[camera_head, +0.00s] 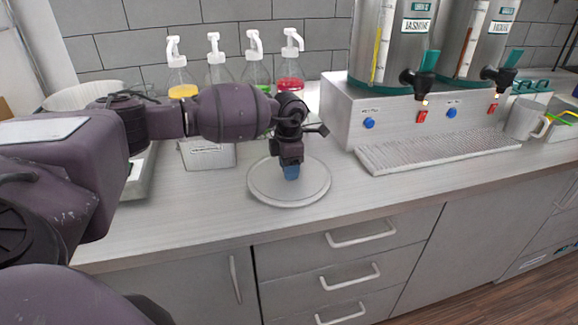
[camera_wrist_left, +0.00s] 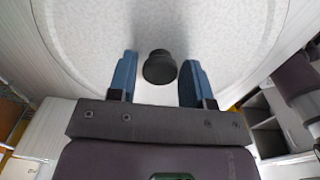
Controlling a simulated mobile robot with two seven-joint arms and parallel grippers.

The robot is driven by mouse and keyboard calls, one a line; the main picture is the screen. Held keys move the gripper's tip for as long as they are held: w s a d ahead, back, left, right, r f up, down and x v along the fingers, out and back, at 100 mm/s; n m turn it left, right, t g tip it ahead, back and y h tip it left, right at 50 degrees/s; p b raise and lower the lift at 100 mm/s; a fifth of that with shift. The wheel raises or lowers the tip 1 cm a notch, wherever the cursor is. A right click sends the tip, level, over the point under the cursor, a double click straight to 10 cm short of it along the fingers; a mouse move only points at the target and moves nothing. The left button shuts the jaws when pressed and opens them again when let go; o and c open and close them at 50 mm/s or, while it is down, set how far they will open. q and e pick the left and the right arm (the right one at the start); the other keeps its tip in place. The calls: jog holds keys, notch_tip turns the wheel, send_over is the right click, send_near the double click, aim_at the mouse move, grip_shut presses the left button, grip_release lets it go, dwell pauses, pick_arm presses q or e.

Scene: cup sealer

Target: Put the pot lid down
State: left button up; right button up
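The pot lid (camera_head: 262,187) is a round pale disc lying flat at the counter's front, left of the drink dispensers. In the left wrist view the lid (camera_wrist_left: 85,40) fills much of the picture, with its dark round knob (camera_wrist_left: 159,67) near the middle. My left gripper (camera_head: 291,172) points down over the lid. Its blue fingers (camera_wrist_left: 158,80) stand apart on either side of the knob, with a visible gap on both sides. The knob is hidden behind the gripper in the head view. My right gripper is not in view.
Several pump bottles (camera_head: 258,76) with coloured syrups stand behind my left arm. The counter in front of the drip tray is clear.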

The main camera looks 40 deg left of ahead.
pick_arm(q)
jog(key=shift+o, duration=1.1)
notch_tip(320, 180, up, 12)
jog(key=shift+r, duration=0.2)
